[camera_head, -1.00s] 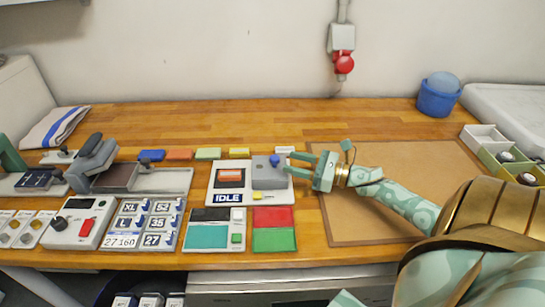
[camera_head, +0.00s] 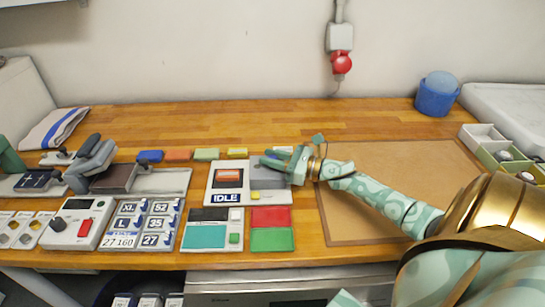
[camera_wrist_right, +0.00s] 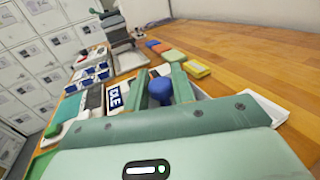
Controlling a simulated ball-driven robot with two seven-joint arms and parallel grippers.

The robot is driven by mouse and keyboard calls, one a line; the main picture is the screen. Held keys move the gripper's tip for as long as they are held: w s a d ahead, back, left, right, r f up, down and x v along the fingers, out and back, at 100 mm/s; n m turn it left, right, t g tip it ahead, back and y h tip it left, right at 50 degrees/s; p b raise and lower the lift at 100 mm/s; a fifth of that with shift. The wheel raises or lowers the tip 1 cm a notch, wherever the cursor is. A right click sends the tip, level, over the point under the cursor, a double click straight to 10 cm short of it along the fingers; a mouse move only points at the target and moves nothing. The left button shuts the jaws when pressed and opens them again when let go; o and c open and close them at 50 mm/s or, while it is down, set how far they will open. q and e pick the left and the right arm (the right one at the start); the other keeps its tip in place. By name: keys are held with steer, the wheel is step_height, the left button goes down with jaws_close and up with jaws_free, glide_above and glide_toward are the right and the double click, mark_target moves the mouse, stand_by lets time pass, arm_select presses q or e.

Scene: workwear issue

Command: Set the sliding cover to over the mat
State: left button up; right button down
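The sliding cover (camera_head: 266,182) is a grey block on the right part of a white device marked IDLE. Its blue knob (camera_wrist_right: 160,90) shows in the right wrist view; in the head view my fingers mostly hide it. The mat (camera_head: 229,178), an orange and dark patch, lies uncovered on the device's left part. My right gripper (camera_head: 273,161) is at the knob, one finger on each side, and appears shut on it. My left gripper is not in view.
Several coloured blocks (camera_head: 178,155) lie behind the device. Red and green pads (camera_head: 271,239) and a teal-faced panel (camera_head: 206,236) lie in front. Label tiles (camera_head: 130,224) and a control box (camera_head: 80,222) stand left. A brown board (camera_head: 400,165) lies under my right arm.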

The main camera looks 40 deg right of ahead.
steer(key=w+a, duration=0.2)
steer(key=w+a+b, duration=0.1)
steer(key=w+a, duration=0.1)
steer(key=a, duration=0.1)
steer(key=w+a+b, duration=0.1)
steer(key=w+a, duration=0.2)
steer(key=shift+a, duration=0.15)
steer(key=shift+w+a, duration=0.2)
steer(key=shift+a, duration=0.15)
steer(key=c, duration=1.2)
jaws_free()
steer(key=shift+a, duration=0.1)
steer(key=shift+c, duration=0.2)
steer(key=shift+o, duration=0.2)
steer(key=shift+w, duration=0.2)
steer(key=v, duration=1.6)
steer(key=shift+s, duration=0.2)
